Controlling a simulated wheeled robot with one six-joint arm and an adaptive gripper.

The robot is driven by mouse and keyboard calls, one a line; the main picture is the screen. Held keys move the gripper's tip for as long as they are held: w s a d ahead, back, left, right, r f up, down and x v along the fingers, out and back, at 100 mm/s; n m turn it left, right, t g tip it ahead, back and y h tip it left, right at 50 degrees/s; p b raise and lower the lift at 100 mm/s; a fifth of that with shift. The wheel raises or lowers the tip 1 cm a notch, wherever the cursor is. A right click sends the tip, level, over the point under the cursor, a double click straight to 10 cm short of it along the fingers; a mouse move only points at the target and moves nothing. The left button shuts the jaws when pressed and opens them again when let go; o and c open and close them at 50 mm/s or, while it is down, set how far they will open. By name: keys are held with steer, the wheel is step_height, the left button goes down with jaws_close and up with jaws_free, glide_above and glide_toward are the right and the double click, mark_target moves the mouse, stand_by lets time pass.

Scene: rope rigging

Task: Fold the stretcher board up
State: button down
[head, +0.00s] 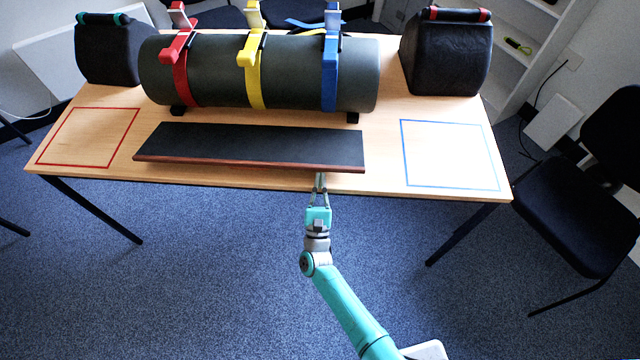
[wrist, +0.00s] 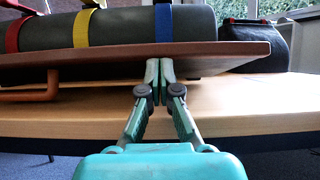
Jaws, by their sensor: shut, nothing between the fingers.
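The stretcher board (head: 255,145) is a long dark panel with a reddish-brown front edge. It lies roughly flat along the table's front, before the dark roll (head: 212,72). In the wrist view the board's brown front side (wrist: 215,55) appears raised above the tabletop, with an orange-brown bracket or handle (wrist: 30,95) below it at the left. My gripper (head: 320,177) is shut and empty at the board's front edge, right of its middle. In the wrist view its fingertips (wrist: 160,65) are together at or just under that edge; contact is unclear.
Red, yellow and blue straps (head: 330,75) cross the roll. Dark bags stand at the left (head: 108,55) and right (head: 447,55). A red outlined square (head: 60,160) and a blue one (head: 452,182) are empty. A dark chair (head: 575,215) stands to the right.

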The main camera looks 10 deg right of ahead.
steer(key=shift+r, duration=0.2)
steer(key=shift+w+r+g, duration=0.1)
steer(key=shift+r+g, duration=0.4)
steer(key=shift+r, duration=0.4)
steer(key=w+r, duration=0.1)
steer(key=r, duration=0.2)
steer(key=w+d+r, duration=0.1)
steer(key=w+r, duration=0.1)
steer(key=r, duration=0.1)
steer(key=w+r, duration=0.2)
steer(key=r, duration=0.2)
steer(key=shift+d, duration=0.35)
steer(key=x, duration=1.3)
steer(key=shift+w+g, duration=0.3)
steer(key=shift+w, duration=0.1)
steer(key=shift+f, duration=0.1)
